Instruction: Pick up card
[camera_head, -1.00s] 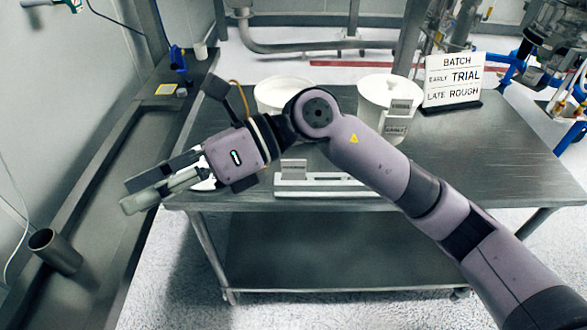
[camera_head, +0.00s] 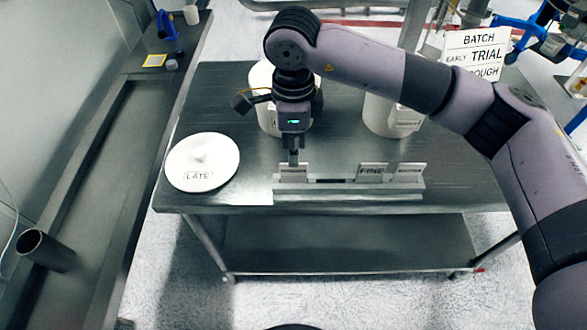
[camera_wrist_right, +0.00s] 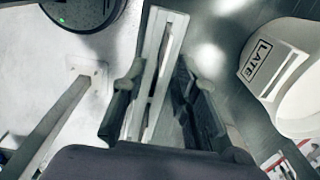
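A pale card rack (camera_head: 345,190) lies along the table's front edge. A small card (camera_head: 294,174) stands at its left end, and a card reading FINE (camera_head: 371,172) and another card (camera_head: 408,172) stand at its right end. My right gripper (camera_head: 293,160) points down just above the left card. In the right wrist view its fingers (camera_wrist_right: 158,100) are apart, one on each side of the rack (camera_wrist_right: 152,75). Whether they touch the card cannot be told. My left gripper is not in view.
Two white tubs (camera_head: 264,95) (camera_head: 382,115) stand behind, the right one bearing a label. A BATCH sign (camera_head: 474,55) stands at the back right, partly behind my arm.

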